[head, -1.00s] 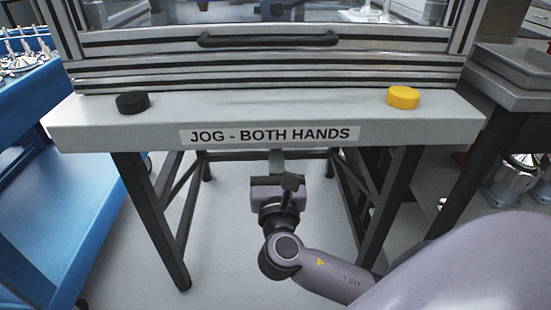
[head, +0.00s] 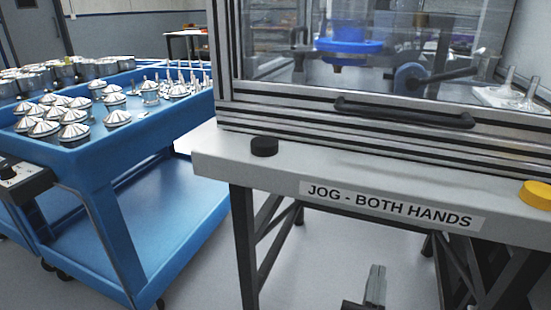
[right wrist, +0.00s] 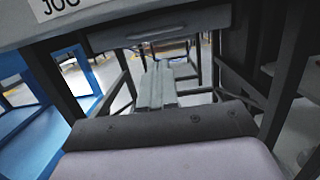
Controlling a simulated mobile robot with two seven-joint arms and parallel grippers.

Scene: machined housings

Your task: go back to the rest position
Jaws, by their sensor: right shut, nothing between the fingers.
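My right gripper (head: 376,272) shows at the bottom edge of the head view, low in front of the bench marked "JOG - BOTH HANDS" (head: 240,165). Only its end is in the picture. In the right wrist view its fingers (right wrist: 155,75) are together, with nothing between them, and point in under the bench among the dark legs. The gripper is empty. My left gripper is not in view.
A black button (head: 264,146) and a yellow button (head: 537,194) sit on the bench's front ledge, below a glazed guard with a dark handle (head: 405,113). A blue cart (head: 92,180) with several metal parts stands at the left. Floor shows between them.

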